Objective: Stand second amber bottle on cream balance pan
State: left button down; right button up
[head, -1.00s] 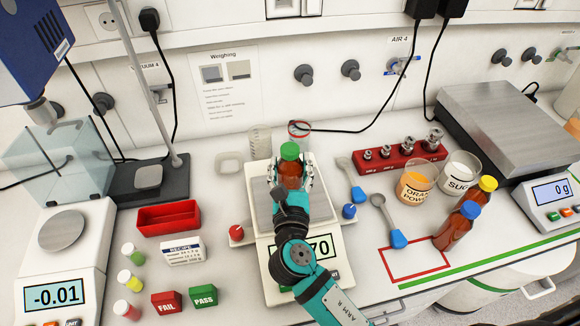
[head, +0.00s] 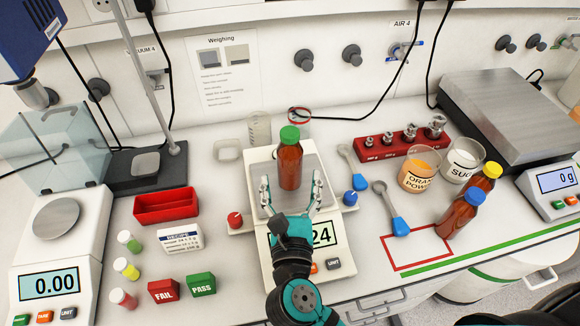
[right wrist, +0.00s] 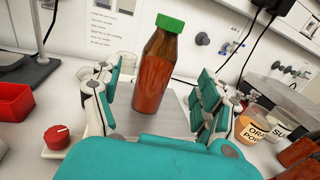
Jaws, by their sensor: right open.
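An amber bottle with a green cap (head: 290,160) stands upright on the pan (head: 311,172) of the cream balance in the middle. My right gripper (head: 291,196) is open in front of it, its fingers apart to either side and not touching it. The right wrist view shows the green-capped bottle (right wrist: 160,75) between and beyond the open fingers. Two more amber bottles stand at the right: one with a blue cap (head: 456,218) and one with a yellow cap (head: 487,180). My left gripper is not in view.
A red weight block (head: 400,146) and beakers of orange powder (head: 417,180) and sugar (head: 459,170) stand right of the balance. Blue-handled scoops (head: 400,226) lie nearby. A red tray (head: 165,206) and small vials are at the left. A red-outlined rectangle (head: 392,256) on the bench is empty.

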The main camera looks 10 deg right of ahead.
jog(key=shift+v, duration=1.6)
